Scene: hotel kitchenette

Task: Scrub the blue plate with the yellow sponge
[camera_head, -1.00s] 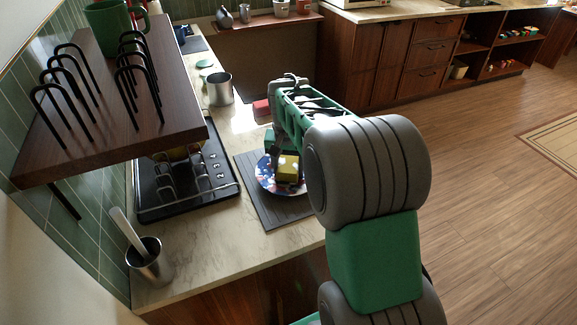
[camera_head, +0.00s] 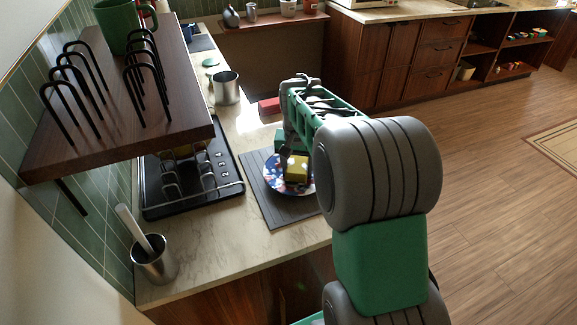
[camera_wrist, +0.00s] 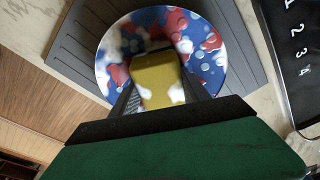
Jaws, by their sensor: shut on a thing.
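The blue plate (camera_head: 271,181) has a red and white pattern and lies on a dark grey ribbed mat (camera_head: 292,213) on the counter. The plate also shows in the wrist view (camera_wrist: 211,60). The yellow sponge (camera_head: 297,169) is over the plate, and in the wrist view the sponge (camera_wrist: 157,76) covers its middle. My gripper (camera_wrist: 158,97) is shut on the sponge, one finger on each side. White patches, perhaps foam, show on the plate and near the sponge. Whether the sponge touches the plate is hard to tell.
A black hob (camera_head: 190,180) with a rack of items lies left of the mat. A wooden shelf (camera_head: 110,130) with black wire loops overhangs it. A metal pot (camera_head: 226,88) and a red block (camera_head: 269,106) stand farther back. A metal utensil cup (camera_head: 153,262) stands at the front left.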

